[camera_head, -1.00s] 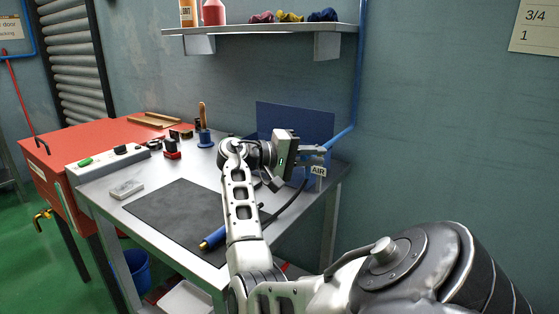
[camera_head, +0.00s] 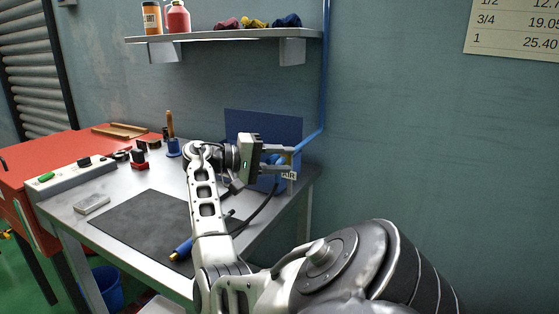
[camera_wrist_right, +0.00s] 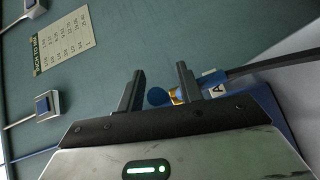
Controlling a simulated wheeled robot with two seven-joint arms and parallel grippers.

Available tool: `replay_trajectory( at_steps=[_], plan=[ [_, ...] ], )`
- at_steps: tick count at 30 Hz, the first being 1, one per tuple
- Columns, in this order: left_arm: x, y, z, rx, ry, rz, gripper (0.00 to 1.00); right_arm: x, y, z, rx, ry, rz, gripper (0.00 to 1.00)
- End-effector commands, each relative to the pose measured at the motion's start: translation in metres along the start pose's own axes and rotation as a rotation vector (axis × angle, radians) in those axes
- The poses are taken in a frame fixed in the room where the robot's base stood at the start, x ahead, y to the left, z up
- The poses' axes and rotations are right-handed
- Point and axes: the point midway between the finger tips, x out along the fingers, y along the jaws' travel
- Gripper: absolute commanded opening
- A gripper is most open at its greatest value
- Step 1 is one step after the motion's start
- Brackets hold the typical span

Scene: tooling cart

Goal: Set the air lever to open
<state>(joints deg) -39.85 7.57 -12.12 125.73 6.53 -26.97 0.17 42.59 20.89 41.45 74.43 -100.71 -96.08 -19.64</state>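The air lever is a blue, rounded handle (camera_wrist_right: 158,96) beside a brass fitting (camera_wrist_right: 174,96) in the right wrist view. My right gripper (camera_wrist_right: 160,76) is open, with its fingers on either side of the lever; I cannot tell whether they touch it. In the head view my right gripper (camera_head: 284,157) is at the back right corner of the bench, in front of the blue panel (camera_head: 263,127). The AIR label (camera_head: 290,175) is partly covered there, and its "A" shows in the wrist view (camera_wrist_right: 214,88). My left gripper is out of view.
The bench (camera_head: 135,182) holds a dark mat (camera_head: 145,220), a blue-ended hose tool (camera_head: 181,250) and a power strip (camera_head: 75,174). A blue pipe (camera_head: 325,75) runs up the wall. A shelf (camera_head: 225,37) with bottles hangs above.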

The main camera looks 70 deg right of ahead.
Motion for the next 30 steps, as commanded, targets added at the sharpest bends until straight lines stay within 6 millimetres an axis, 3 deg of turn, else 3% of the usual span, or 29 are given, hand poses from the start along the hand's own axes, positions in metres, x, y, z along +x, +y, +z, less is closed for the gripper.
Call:
replay_trajectory(
  at_steps=[7, 11, 24, 30],
  plan=[
    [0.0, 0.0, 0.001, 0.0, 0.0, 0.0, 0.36, -0.003, 0.0, 0.0, -0.001, 0.004, 0.0, 0.36],
    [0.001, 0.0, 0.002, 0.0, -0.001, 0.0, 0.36, -0.015, -0.001, -0.001, -0.001, 0.006, -0.002, 0.36],
    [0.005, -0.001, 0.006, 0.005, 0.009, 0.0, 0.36, -0.115, -0.001, -0.001, -0.002, 0.005, -0.002, 0.36],
    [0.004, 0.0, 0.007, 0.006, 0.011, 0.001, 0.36, -0.147, 0.0, 0.0, 0.0, 0.002, -0.001, 0.36]
  ],
)
